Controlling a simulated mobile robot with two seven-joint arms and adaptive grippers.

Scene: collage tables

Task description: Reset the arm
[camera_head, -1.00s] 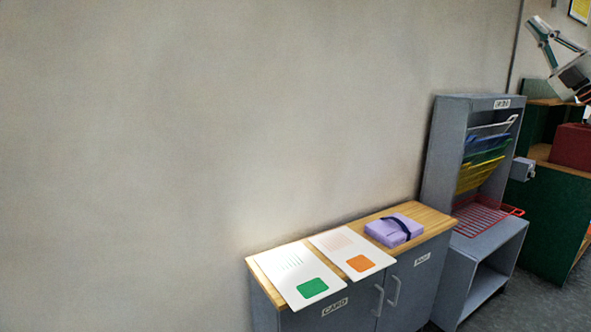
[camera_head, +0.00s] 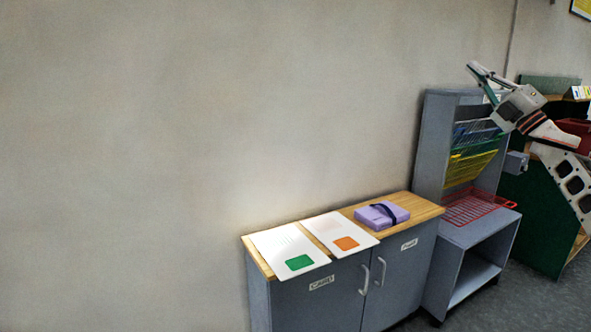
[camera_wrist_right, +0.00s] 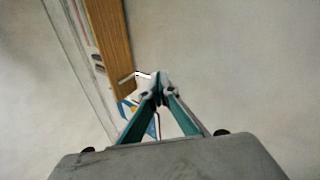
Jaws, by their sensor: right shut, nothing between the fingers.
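My right gripper (camera_head: 480,76) is raised at the upper right in the head view, in front of the top of the grey rack unit (camera_head: 432,140). Its arm comes in from the right edge. In the right wrist view the fingers of my right gripper (camera_wrist_right: 160,88) meet at their tips, with nothing held between them. My left gripper is not in view.
A grey cabinet (camera_head: 318,305) with a wooden top carries two white sheets (camera_head: 283,243) (camera_head: 330,226) and a purple strapped bundle (camera_head: 381,215). Colored wire racks (camera_head: 470,165) and a red wire tray (camera_head: 475,210) are in the rack unit. A green shelf (camera_head: 540,215) stands right.

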